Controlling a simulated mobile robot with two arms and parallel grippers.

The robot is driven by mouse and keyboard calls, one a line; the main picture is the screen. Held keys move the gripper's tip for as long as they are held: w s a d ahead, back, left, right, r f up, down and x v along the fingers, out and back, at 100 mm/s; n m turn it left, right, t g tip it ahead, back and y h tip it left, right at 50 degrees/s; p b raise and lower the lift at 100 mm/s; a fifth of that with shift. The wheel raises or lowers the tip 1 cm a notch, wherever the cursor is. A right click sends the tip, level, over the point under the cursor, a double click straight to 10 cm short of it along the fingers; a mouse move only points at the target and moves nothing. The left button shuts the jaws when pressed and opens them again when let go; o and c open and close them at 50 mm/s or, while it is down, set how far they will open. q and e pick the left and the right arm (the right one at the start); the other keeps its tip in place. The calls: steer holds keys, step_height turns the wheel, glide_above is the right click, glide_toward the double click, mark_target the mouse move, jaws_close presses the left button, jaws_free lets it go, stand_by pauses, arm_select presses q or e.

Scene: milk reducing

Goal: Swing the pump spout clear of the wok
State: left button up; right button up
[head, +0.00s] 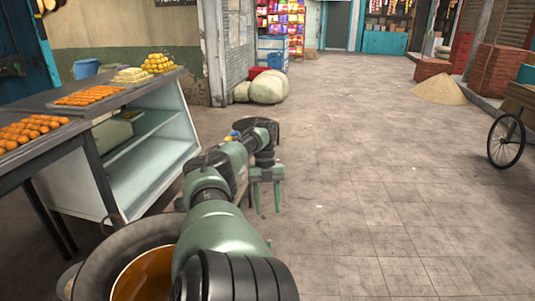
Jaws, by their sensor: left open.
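The wok (92,262) is a wide dark pan at the bottom left, with orange-brown liquid (145,277) in it. My left arm crosses over its right side and hides part of it. My left gripper (267,196) is beyond the wok and to its right, with its green fingers pointing down. It is open, and I see nothing between the fingers. I cannot make out the pump spout; a small yellow and blue piece (234,135) shows just behind my arm, too small to identify. My right gripper is out of view.
A counter with trays of orange sweets (90,95) and a white open shelf case (160,150) stands left. Pale sacks (267,88) lie by the wall. The paved floor (370,190) is clear to the right, up to a cart wheel (506,141).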

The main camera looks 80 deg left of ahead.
arm_select(q)
step_height(320, 180, up, 4)
steer(key=shift+f+p, duration=0.1)
steer(key=shift+p, duration=0.2)
steer(key=shift+s, duration=0.15)
stand_by(0.4)
